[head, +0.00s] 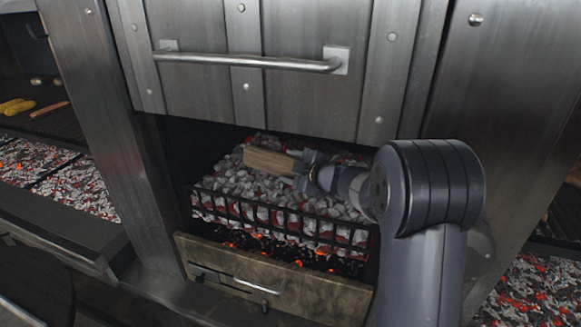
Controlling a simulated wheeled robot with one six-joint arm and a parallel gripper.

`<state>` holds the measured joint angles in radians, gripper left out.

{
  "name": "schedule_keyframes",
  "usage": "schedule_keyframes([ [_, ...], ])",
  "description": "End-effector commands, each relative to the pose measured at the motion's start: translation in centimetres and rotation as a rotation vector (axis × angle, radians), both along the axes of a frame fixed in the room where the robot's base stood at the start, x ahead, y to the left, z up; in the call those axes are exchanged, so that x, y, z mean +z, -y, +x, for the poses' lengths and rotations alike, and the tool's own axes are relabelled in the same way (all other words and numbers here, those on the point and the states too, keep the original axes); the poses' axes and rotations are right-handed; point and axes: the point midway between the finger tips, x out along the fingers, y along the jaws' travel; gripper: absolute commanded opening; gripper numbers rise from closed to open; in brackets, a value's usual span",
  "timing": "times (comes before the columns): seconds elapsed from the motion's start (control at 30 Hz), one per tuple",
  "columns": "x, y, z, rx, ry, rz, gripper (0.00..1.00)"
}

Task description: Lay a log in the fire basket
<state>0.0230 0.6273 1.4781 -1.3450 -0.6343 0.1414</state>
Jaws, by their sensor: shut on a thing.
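The log (268,161) is a short, light brown piece of wood. It lies roughly level, pointing left, inside the firebox and over the grey and red coals. My gripper (303,172) is shut on the log's right end, with my arm reaching in from the right. The fire basket (270,215) is a black barred rack filled with glowing coals. I cannot tell whether the log touches the coals or hangs just above them.
A raised steel door with a bar handle (250,62) hangs above the opening. A steel post (105,130) bounds it on the left. A drawer front (270,283) sits below the basket. Grills with coals (65,185) and food (18,107) lie to the left.

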Motion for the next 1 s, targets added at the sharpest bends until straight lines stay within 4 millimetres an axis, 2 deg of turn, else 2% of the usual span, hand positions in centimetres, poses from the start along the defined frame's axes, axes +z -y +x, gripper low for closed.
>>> schedule_keyframes([
  [0.07,0.3,0.0,0.0,0.001,0.005,0.001,0.08],
  [0.1,0.3,0.0,0.0,0.001,0.005,0.001,0.6],
  [0.3,0.2,0.0,0.0,0.0,0.004,0.001,0.76],
  [0.4,0.1,0.0,0.0,0.0,0.002,0.0,0.84],
  [0.83,0.0,0.1,-0.1,0.0,-0.002,0.0,0.84],
  [1.0,0.6,0.9,-1.1,-0.003,-0.001,-0.001,0.84],
])
